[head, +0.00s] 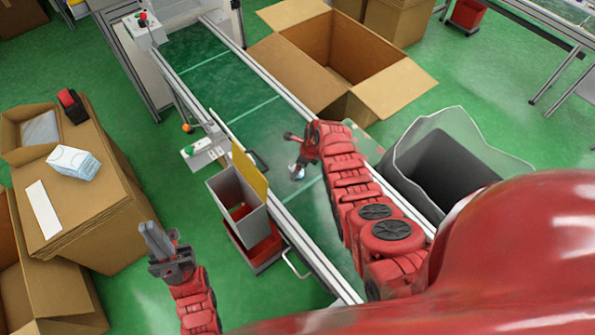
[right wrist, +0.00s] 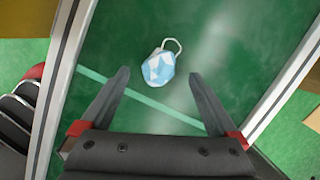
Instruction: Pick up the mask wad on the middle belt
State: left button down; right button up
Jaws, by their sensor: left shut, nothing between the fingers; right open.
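The mask wad (right wrist: 158,67) is a crumpled light-blue and white bundle with a white ear loop. It lies on the green middle belt (right wrist: 215,30), and in the head view it is a small pale spot (head: 297,172) beside my right gripper. My right gripper (right wrist: 159,76) is open and empty, with its fingers on either side of the view and the wad between and just past the tips. The height of the tips over the belt is hard to tell. My left gripper (head: 150,229) is shut and empty, away to the left of the belt.
Metal rails edge the belt. A grey bin with a yellow panel (head: 240,205) stands at its left side. An open cardboard box (head: 285,60) and a lined dark bin (head: 440,165) stand to the right. Stacked cardboard (head: 95,205) with a small carton (head: 73,162) is at left.

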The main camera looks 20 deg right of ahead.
jog(key=shift+b+x, duration=0.85)
jog(key=shift+x, duration=0.75)
jog(key=shift+s, duration=0.15)
jog(key=c, duration=1.5)
